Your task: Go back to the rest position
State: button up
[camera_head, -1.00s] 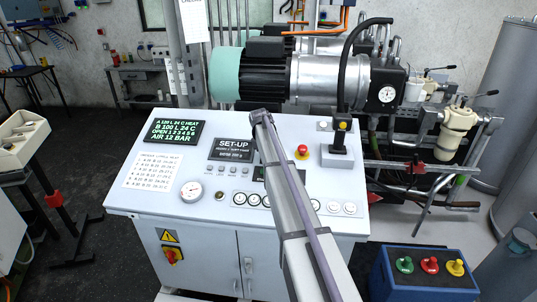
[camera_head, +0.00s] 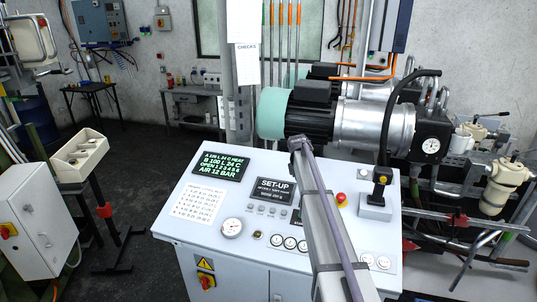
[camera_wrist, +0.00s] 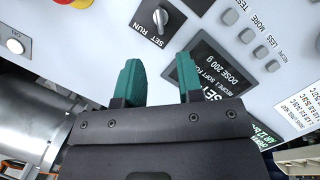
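My gripper (camera_wrist: 158,72) shows in the wrist view with two teal fingers spread apart and nothing between them. It is over the white control console (camera_wrist: 90,60), close to the SET RUN switch (camera_wrist: 160,18) and the dark SET-UP display (camera_wrist: 222,62), which the gripper partly covers. I cannot tell whether it touches the panel. In the head view my arm reaches up across the console (camera_head: 185,225), its far end just right of the SET-UP display (camera_head: 272,190). The fingers are hidden in that view.
A motor and pump (camera_head: 350,120) stand behind the console. A black lever on a grey block (camera_head: 376,205) and a red button (camera_head: 341,199) sit at its right. A cream bin on a stand (camera_head: 80,155) and a white cabinet (camera_head: 38,225) are at left. Dark floor lies between.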

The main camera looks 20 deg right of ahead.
jog(key=s+a+f+y+b, duration=0.1)
jog(key=s+a+f+b, duration=0.5)
jog(key=s, duration=0.7)
jog(key=s+a+f+m+b, duration=0.1)
jog(key=s+a+f+b, duration=0.5)
jog(key=s, duration=0.7)
jog(key=s+a+f+m+y+b, duration=0.1)
jog(key=s+a+f+b, duration=0.6)
jog(key=s, duration=0.6)
jog(key=a, duration=0.2)
jog(key=shift+a+f+y, duration=0.25)
jog(key=shift+a+y, duration=0.05)
jog(key=shift+a, duration=0.05)
